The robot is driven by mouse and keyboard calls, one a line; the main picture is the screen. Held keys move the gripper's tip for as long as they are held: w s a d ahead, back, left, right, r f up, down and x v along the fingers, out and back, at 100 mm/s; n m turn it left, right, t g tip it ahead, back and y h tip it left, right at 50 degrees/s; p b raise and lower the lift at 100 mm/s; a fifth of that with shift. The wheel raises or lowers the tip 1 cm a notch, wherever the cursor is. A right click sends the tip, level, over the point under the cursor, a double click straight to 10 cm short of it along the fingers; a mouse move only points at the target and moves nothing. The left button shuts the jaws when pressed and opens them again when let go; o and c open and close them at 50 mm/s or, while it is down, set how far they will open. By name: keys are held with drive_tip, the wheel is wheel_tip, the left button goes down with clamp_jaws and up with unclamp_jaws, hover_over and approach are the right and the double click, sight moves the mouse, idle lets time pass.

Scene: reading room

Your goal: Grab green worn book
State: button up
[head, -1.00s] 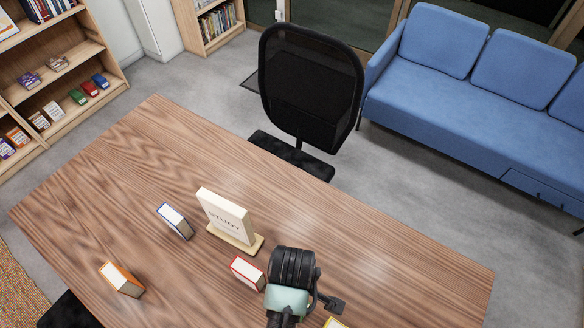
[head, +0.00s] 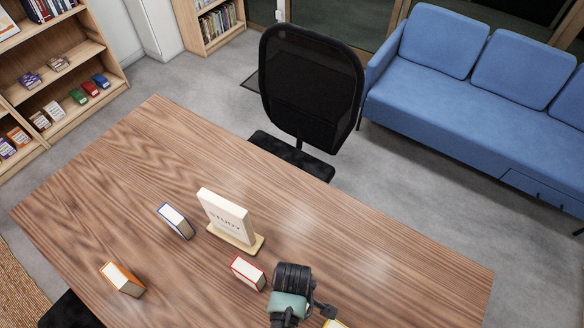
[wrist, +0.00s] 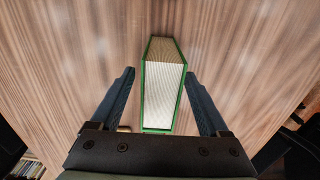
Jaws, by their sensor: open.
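The green book (wrist: 163,88) stands on the wooden table in the wrist view, with its pale page block and green cover edges showing. My gripper (wrist: 160,75) is open, with one finger on each side of the book. The book's lower end comes close to the gripper body. In the head view my gripper's fingers and the green book are hidden behind my own arm at the bottom.
On the table (head: 150,150) stand a STUDY sign (head: 227,217), a blue-edged book (head: 175,221), an orange-edged book (head: 122,279) and a red-edged book (head: 248,273) close left of my arm. A yellow-edged book (head: 335,324) shows at the bottom edge. A black chair (head: 310,85) stands beyond.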

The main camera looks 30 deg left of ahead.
clamp_jaws()
idle(0.4)
